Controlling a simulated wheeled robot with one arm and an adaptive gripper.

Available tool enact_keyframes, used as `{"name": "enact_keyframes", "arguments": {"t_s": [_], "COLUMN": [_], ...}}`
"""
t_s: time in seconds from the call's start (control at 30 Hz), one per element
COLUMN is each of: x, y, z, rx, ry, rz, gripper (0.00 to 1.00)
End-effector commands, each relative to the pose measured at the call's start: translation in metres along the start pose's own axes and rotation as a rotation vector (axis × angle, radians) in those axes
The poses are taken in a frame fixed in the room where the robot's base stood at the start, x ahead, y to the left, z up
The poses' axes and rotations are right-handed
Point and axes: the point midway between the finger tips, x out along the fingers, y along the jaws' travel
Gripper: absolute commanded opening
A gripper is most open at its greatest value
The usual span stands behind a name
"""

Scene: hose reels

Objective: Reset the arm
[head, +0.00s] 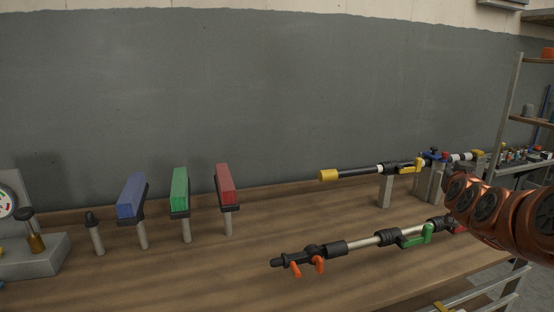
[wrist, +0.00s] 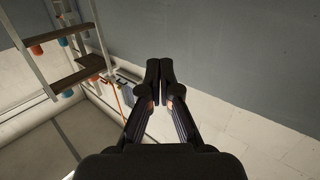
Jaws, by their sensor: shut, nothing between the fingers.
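My gripper (wrist: 159,75) shows in the wrist view with its two black fingers pressed together and nothing between them. It points toward a grey wall and pale floor, and touches nothing that I can see. In the head view my copper-coloured arm enters at the right edge over the right end of the bench; its gripper end is not clearly seen there.
The wooden bench (head: 200,270) carries blue (head: 131,195), green (head: 180,189) and red (head: 226,184) blocks on posts, a gauge unit (head: 30,250), and two pipe assemblies, one yellow-ended (head: 328,175), one with orange handles (head: 318,264). Shelving (wrist: 75,70) stands in the wrist view.

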Motion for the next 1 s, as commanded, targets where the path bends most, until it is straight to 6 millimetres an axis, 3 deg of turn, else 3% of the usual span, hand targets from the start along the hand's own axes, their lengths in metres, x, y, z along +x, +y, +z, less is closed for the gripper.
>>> {"name": "enact_keyframes", "arguments": {"t_s": [0.27, 0.47, 0.6, 0.73, 0.87, 1.0], "x": [-0.028, -0.071, -0.128, -0.194, -0.264, -0.341], "y": [-0.052, -0.099, -0.134, -0.153, -0.156, -0.143], "z": [0.028, 0.068, 0.109, 0.153, 0.192, 0.228], "rx": [-0.007, -0.027, -0.060, -0.104, -0.153, -0.212], "ry": [-0.140, -0.313, -0.505, -0.710, -0.915, -1.132], "rz": [-0.118, -0.228, -0.320, -0.385, -0.414, -0.413], "gripper": [0.00, 0.00, 0.00, 0.00, 0.00, 0.00]}}
